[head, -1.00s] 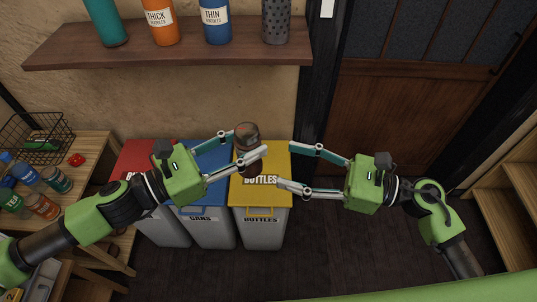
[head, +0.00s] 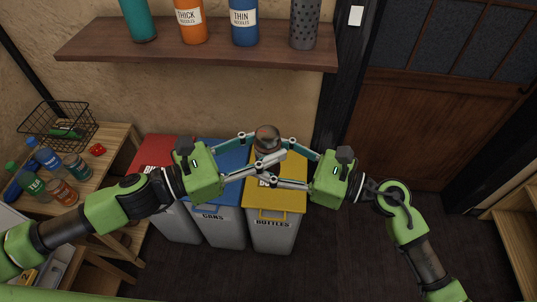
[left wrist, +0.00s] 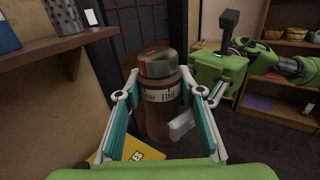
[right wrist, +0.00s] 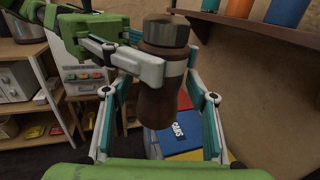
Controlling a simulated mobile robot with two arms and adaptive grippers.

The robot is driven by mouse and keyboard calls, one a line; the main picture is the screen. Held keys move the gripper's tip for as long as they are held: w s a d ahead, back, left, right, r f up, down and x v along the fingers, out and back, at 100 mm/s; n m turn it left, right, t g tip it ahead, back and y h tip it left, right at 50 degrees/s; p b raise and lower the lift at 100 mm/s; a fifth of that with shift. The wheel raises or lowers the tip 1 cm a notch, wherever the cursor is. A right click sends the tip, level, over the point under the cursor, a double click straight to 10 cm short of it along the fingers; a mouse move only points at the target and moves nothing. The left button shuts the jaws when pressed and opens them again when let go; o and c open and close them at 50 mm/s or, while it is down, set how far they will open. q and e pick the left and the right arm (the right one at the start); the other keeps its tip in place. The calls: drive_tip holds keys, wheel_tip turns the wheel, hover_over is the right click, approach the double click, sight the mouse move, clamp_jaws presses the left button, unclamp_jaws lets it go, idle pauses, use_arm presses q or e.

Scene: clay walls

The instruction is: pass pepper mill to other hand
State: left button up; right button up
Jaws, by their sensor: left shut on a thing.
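The pepper mill is a dark brown cylinder with a pale label and a greyish, see-through top; it shows in the head view (head: 267,134), the left wrist view (left wrist: 160,100) and the right wrist view (right wrist: 160,75). It is upright, held in the air above the bins. My left gripper (head: 266,148) is shut on it from the left. My right gripper (head: 276,162) faces it from the right, fingers spread on either side of the mill. In the right wrist view, the mill stands between these fingers (right wrist: 160,90). Whether they touch it is hard to tell.
Red (head: 163,150), blue (head: 222,158) and yellow-lidded (head: 290,195) bins stand below. A wooden shelf (head: 200,52) with bottles is on the wall behind. A side table (head: 115,142) with a wire basket and bottles is at left. Dark floor lies open at right.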

drive_tip(key=c, duration=1.1)
use_arm(q)
drive_tip(key=o, duration=1.3)
use_arm(e)
drive_tip(key=shift+o, duration=0.2)
